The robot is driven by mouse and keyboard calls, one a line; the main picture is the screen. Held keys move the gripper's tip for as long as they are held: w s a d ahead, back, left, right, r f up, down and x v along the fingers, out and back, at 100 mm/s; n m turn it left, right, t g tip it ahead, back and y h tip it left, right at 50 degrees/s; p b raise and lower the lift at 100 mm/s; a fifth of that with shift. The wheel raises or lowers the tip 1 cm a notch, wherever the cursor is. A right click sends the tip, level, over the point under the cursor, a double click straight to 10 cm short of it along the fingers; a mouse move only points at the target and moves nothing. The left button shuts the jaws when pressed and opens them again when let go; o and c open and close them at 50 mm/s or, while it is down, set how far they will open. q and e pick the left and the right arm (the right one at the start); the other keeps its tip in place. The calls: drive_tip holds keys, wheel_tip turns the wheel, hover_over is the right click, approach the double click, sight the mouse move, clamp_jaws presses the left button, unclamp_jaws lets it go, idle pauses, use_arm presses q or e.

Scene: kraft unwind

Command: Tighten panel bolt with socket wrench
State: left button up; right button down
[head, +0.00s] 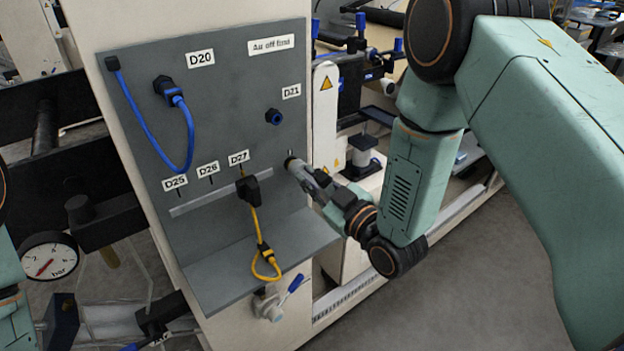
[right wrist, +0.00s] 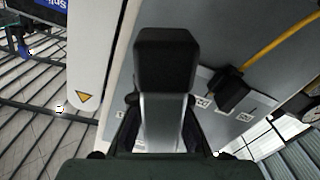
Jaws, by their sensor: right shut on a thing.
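My right gripper (head: 312,182) is in front of the grey panel (head: 235,75), right of the D27 label, and is shut on a slim grey tool with a dark round end (head: 290,162). It looks like the socket wrench, but the gripper hides much of it. In the right wrist view a black block on a grey shank (right wrist: 165,120) stands between dark finger parts; I cannot tell tool from finger there. A dark blue round fitting (head: 274,116) sits under the D21 label. I cannot clearly make out a bolt. My left gripper is out of view.
A blue cable (head: 150,130) loops from the upper left of the panel to a plug under D20. A black connector (head: 248,190) with a yellow cable hangs below D27, left of my gripper. A grey ledge (head: 215,280) juts out below. A pressure gauge (head: 48,258) stands lower left.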

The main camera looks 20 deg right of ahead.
drive_tip(key=shift+w+m, duration=0.1)
drive_tip(key=shift+m, duration=1.1)
drive_tip(key=shift+m+p, duration=0.4)
drive_tip(key=shift+m, duration=0.8)
drive_tip(key=shift+m, duration=1.2)
